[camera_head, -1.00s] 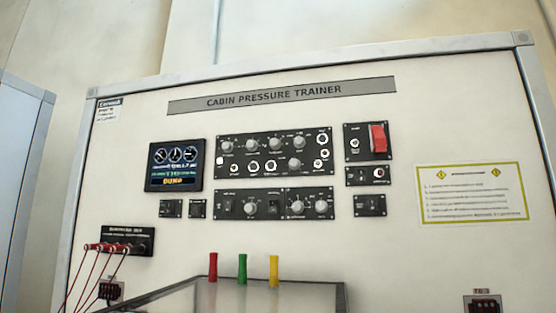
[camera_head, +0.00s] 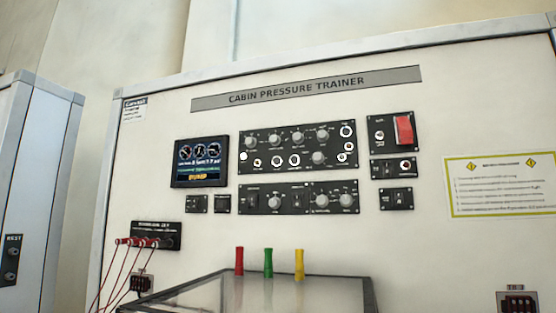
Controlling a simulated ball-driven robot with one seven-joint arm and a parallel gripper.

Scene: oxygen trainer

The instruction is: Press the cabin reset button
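The cabin pressure trainer (camera_head: 420,240) is a pale upright panel with a grey frame, seen head-on and slightly tilted. Its title strip (camera_head: 306,86) reads "CABIN PRESSURE TRAINER". Black control plates with knobs and small round buttons fill its middle: an upper plate (camera_head: 297,160) and a lower plate (camera_head: 299,208). A plate at the right holds a red guarded switch (camera_head: 404,130). Smaller black plates (camera_head: 396,198) sit below it and under the screen. I cannot read which control is the cabin reset button. My gripper is not in view.
A lit screen (camera_head: 200,162) is left of the knobs. Red cables hang from a black socket box (camera_head: 157,235). A grey-topped stand (camera_head: 230,292) with red, green and yellow upright pieces is in front. A cabinet (camera_head: 32,170) at the left edge bears a small dark label. A yellow-bordered notice (camera_head: 500,185) is right.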

